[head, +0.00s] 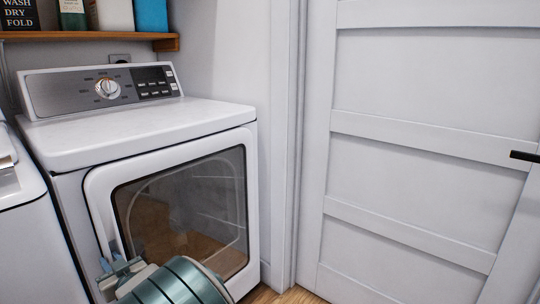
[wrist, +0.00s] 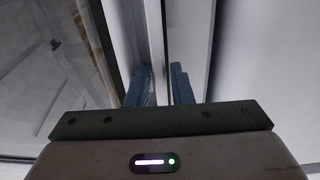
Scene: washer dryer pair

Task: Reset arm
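My gripper (head: 112,262) is at the bottom of the head view, in front of the lower left part of the dryer door. In the wrist view its two blue fingers (wrist: 162,82) stand apart with a narrow gap between them, and nothing shows in the gap but the pale background.
A second white appliance (head: 30,235) stands at the left edge. A wooden shelf (head: 100,36) with bottles and boxes hangs above the dryer. A white panelled door (head: 420,180) with a dark handle (head: 524,156) is at right. A strip of wood floor shows at bottom centre.

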